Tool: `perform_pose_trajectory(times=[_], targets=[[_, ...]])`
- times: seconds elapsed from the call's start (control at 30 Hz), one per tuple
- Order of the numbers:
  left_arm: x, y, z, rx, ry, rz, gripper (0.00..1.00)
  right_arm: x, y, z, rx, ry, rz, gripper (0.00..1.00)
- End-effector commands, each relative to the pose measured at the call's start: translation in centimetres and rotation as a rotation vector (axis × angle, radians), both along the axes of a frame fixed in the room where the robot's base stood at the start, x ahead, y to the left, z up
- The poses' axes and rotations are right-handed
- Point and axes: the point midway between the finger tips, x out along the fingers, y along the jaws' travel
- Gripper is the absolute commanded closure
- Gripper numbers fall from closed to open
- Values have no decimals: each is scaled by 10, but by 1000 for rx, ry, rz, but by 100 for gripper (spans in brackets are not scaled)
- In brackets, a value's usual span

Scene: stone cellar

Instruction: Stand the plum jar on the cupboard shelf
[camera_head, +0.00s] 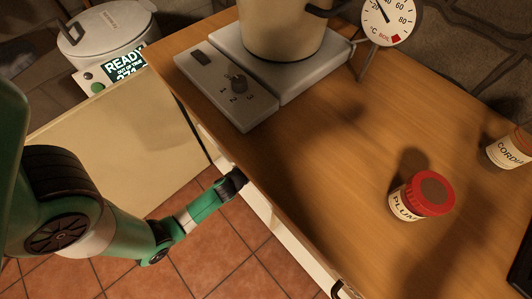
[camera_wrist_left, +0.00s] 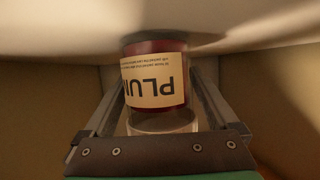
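In the left wrist view a glass jar of dark red contents (camera_wrist_left: 158,88) has a PLUM label that reads upside down. It stands between the two fingers of my left gripper (camera_wrist_left: 158,100), which look closed against its sides. A pale surface meets the jar's end at the top of the picture. In the head view my left gripper (camera_head: 234,184) reaches in below the counter's edge; its fingers and that jar are hidden there. Another jar labelled PLUM, with a red lid (camera_head: 430,194), stands upright on the wooden counter, apart from any gripper. My right gripper is not in view.
The counter (camera_head: 310,160) also carries a hotplate (camera_head: 230,86) with a pot (camera_head: 285,28), a dial thermometer (camera_head: 388,20) and a CORDIAL jar (camera_head: 508,150). A lidded white appliance (camera_head: 108,36) with a READY display stands at the back left. Pale walls (camera_wrist_left: 285,70) surround my left gripper.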

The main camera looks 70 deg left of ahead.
Motion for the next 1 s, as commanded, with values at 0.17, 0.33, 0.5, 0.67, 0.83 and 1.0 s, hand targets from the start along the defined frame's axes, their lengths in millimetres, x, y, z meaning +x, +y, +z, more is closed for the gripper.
perform_pose_trajectory(times=[0.17,0.33,0.5,0.67,0.83,1.0], targets=[[0,0,0,0,0,0,0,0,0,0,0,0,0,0],[0,0,2,0,-1,-1,0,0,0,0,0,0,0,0],[-21,-14,13,0,3,-2,0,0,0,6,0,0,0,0],[-54,-35,26,-1,3,-4,0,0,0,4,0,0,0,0],[-81,-53,40,-1,2,-4,0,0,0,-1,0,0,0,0],[-93,-60,47,0,0,-2,0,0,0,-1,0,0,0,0]])
